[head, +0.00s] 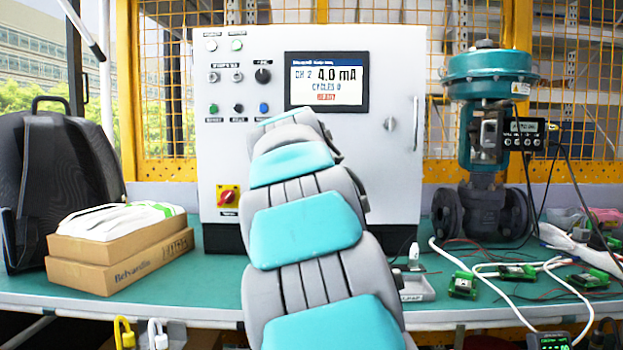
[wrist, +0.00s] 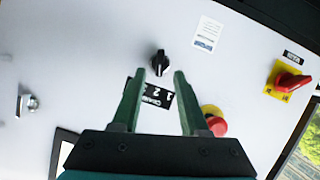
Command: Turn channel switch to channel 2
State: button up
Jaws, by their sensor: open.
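The channel switch (wrist: 160,62) is a small black rotary knob on the light grey panel in the wrist view. Its label (wrist: 157,94), black with "CHAN" and the digits 1 and 2, lies partly between my fingers. My gripper (wrist: 160,73) is open, its two green fingers on either side of the knob, tips just short of it in the picture. I cannot tell whether they touch it. In the head view my arm hides the switch and gripper. The display (head: 326,81) there reads "CH 2", "4.0 mA" and "CYCLES 0".
A red mushroom button (wrist: 214,122) sits close to the right finger. A red-yellow main switch (wrist: 290,82) and a metal door lock (wrist: 27,103) are farther off. On the green bench (head: 215,268) stand cardboard boxes (head: 120,262) left and a teal valve (head: 488,140) right.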

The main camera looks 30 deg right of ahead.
jog(key=v, duration=0.4)
dwell(0.3)
